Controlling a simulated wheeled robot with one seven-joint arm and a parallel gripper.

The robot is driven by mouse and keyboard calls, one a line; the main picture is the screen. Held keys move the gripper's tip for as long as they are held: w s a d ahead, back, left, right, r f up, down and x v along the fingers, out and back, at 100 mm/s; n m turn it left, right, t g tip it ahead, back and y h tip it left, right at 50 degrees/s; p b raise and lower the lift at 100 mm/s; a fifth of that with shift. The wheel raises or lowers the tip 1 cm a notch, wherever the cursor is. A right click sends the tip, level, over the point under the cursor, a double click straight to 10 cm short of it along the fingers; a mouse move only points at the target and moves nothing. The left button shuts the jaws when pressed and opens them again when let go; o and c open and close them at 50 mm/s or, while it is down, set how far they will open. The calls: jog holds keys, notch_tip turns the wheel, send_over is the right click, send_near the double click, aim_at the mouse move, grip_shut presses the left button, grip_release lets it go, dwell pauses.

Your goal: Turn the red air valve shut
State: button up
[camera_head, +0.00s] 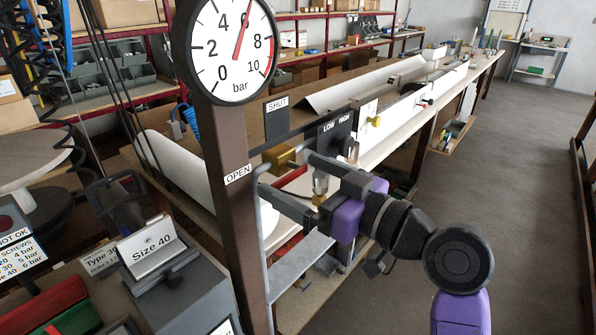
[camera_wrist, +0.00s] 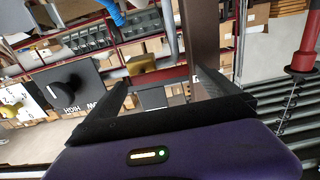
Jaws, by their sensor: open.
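A brass valve body (camera_head: 279,158) sits beside the brown post, between the SHUT label (camera_head: 277,104) and the OPEN label (camera_head: 238,174).
A round pressure gauge (camera_head: 232,50) tops the post, its red needle near 6 bar. A LOW/HIGH panel (camera_head: 335,132) with a dark knob stands right of the valve. A long bench with white profiles (camera_head: 400,110) runs back. The floor (camera_head: 500,170) at right is clear.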

jog(key=shift+w+a, duration=0.15)
jog(key=shift+a, duration=0.1)
jog(key=c, duration=2.1)
jog(key=shift+o, duration=0.2)
